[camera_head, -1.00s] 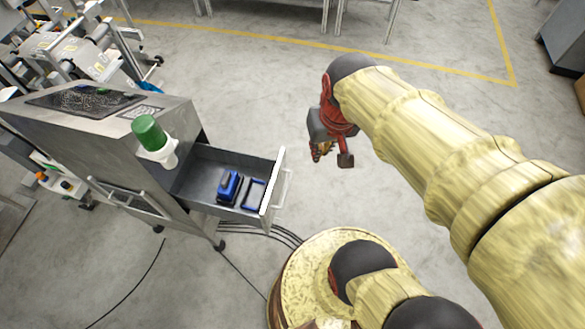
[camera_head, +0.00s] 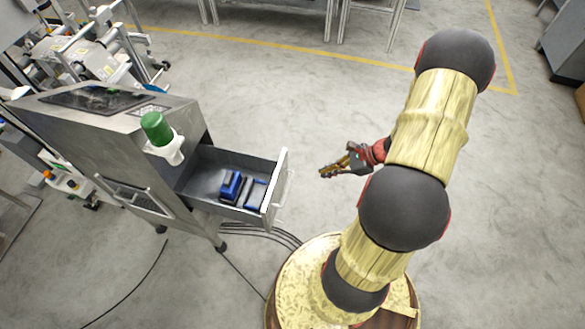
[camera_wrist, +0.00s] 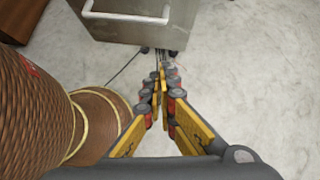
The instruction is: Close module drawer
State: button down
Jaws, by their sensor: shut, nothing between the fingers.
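The module drawer (camera_head: 277,188) is pulled out of the right side of a grey metal cabinet (camera_head: 165,185). Its white front panel carries a handle, and blue and black items (camera_head: 231,187) lie inside. My gripper (camera_head: 324,172) is to the right of the drawer front, apart from it, with its fingers pointing left towards it. In the wrist view my gripper (camera_wrist: 162,75) is shut with nothing in it. The drawer front (camera_wrist: 130,30) and its pale handle (camera_wrist: 125,17) show at the top of that view, beyond the fingertips.
A green-topped white fixture (camera_head: 158,132) is on the cabinet beside the drawer. Dark cables (camera_head: 262,232) run over the floor below the drawer. Other machinery (camera_head: 75,60) stands at the upper left.

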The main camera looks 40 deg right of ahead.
jog(key=w+a+f+m+b, duration=0.1)
jog(key=w+a+f+b, duration=0.1)
jog(key=w, duration=0.3)
jog(key=w+a+f+m+b, duration=0.1)
jog(key=w+a+f+b, duration=0.1)
jog(key=w+f, duration=0.2)
jog(key=shift+w+a+t+h+b, duration=0.25)
jog(key=shift+w+t+h+b, duration=0.15)
jog(key=shift+w, duration=0.9)
